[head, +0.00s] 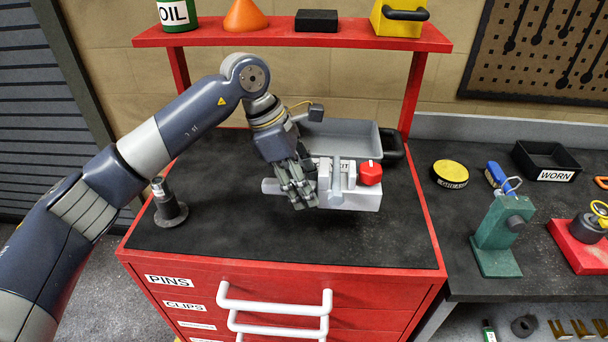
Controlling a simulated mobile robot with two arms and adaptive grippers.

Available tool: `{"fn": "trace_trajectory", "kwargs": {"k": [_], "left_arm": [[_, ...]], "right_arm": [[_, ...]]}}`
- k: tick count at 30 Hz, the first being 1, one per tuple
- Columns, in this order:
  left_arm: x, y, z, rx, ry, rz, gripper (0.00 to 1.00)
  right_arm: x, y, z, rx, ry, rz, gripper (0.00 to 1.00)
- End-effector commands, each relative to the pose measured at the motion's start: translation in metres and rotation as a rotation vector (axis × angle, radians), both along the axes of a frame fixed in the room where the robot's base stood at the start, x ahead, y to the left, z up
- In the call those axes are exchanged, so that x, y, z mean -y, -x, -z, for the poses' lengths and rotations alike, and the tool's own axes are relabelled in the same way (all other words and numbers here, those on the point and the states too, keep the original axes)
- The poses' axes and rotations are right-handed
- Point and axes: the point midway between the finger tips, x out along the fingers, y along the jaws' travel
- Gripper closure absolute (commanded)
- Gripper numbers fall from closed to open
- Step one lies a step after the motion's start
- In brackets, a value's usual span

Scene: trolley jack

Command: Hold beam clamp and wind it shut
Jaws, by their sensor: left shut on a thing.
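The grey beam clamp (357,200) is over the black mat on top of the red trolley. It has a grey bar sticking out to the left, an upright jaw block and a red knob (369,173) at its right end. My left gripper (300,192) comes down from above and is shut on the left part of the clamp, and its fingers hide some of it. I cannot tell whether the clamp touches the mat. The gap inside the jaw is too small to judge. My right gripper is not in view.
A grey tray (350,138) stands just behind the clamp, its label partly covered. A dark metal stand (168,207) is at the mat's left. The red shelf (290,37) spans the back. The mat's front is clear. A dark bench (455,225) adjoins on the right.

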Motion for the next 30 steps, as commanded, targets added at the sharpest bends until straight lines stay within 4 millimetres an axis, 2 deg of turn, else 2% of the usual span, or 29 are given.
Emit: {"fn": "trace_trajectory", "kwargs": {"k": [30], "left_arm": [[0.001,-0.001,0.064,0.004,0.007,0.0,1.0]], "right_arm": [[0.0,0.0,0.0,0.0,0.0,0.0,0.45]]}}
